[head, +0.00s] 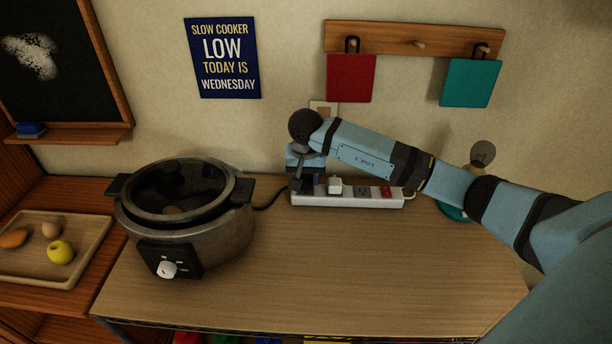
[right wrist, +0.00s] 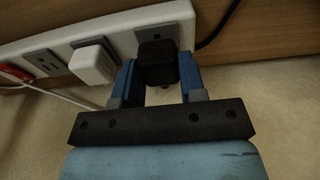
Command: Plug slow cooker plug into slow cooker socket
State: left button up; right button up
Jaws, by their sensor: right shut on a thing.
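The slow cooker (head: 225,230) stands on the left of the wooden counter, and its dark cord (head: 268,202) runs to the white power strip (head: 350,202) by the wall. My right gripper (head: 304,183) is over the strip's left end. In the right wrist view my right gripper (right wrist: 158,78) is shut on a black plug (right wrist: 158,62), one finger on each side. The plug is in front of the end socket (right wrist: 182,22) of the strip and mostly covers it; I cannot tell whether it is fully seated. My left gripper is not in view.
A white plug (head: 335,185) sits in the neighbouring socket, close to my finger; it also shows in the right wrist view (right wrist: 92,62). A red switch (head: 386,191) is further right. A tray (head: 90,262) with food lies at left. The counter's front is clear.

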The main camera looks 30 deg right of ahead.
jog(key=shift+b, duration=0.6)
dwell(1.6)
jog(key=shift+f, duration=0.15)
jog(key=shift+f+b, duration=0.5)
jog(key=o, duration=1)
jog(key=shift+c, duration=0.2)
